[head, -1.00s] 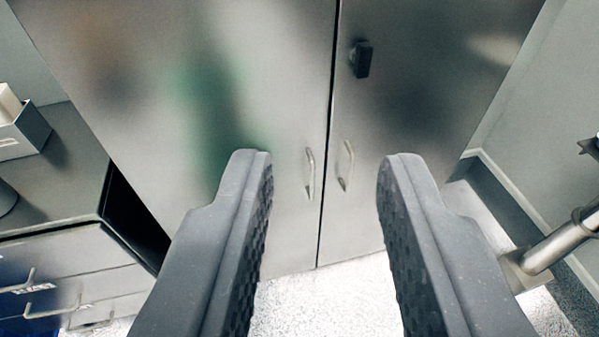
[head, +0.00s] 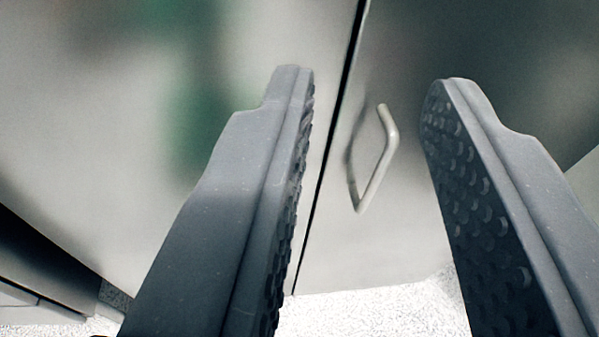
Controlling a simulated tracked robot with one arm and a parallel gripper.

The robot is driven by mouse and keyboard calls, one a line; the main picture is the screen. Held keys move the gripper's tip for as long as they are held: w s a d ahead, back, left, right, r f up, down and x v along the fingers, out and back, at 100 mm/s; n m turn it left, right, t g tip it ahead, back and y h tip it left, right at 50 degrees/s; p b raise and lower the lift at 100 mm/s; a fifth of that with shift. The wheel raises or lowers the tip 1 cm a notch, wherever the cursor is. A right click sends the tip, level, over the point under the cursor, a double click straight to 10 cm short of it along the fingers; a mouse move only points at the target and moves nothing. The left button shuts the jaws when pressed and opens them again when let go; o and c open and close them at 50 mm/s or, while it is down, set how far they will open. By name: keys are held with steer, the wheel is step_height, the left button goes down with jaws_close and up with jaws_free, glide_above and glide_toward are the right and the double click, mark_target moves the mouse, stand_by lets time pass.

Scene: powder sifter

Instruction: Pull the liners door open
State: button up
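A steel cabinet with two doors fills most of the head view. The left door (head: 130,110) and the right door (head: 400,250) meet at a dark, narrow seam, and both look shut. No label shows which one is the liners door. The right door's bent metal handle (head: 375,160) shows between the two fingers of my gripper (head: 370,85). My gripper is open, one finger on each side of the handle in the picture. I see no contact with the handle. The left door's handle is out of sight, probably behind my left finger.
Pale speckled floor (head: 370,308) shows under the cabinet's lower edge. A dark gap and part of a grey drawer unit (head: 35,305) show at the lower left. A pale wall (head: 585,185) shows at the right edge.

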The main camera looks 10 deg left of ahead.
step_height(320, 180, down, 19)
steer(key=a+t+y+p, duration=0.1)
steer(key=a+p, duration=0.1)
steer(key=shift+m, duration=0.3)
steer(key=shift+w+a+f+b, duration=0.1)
steer(key=shift+w+a+b, duration=0.3)
steer(key=shift+w, duration=1.9)
steer(key=shift+w+a+b, duration=0.1)
steer(key=shift+w+b, duration=0.5)
steer(key=shift+w, duration=1.7)
steer(key=shift+w+a+f+b, duration=0.1)
steer(key=shift+w+a+b, duration=0.3)
steer(key=shift+w, duration=1.9)
steer(key=shift+d, duration=0.15)
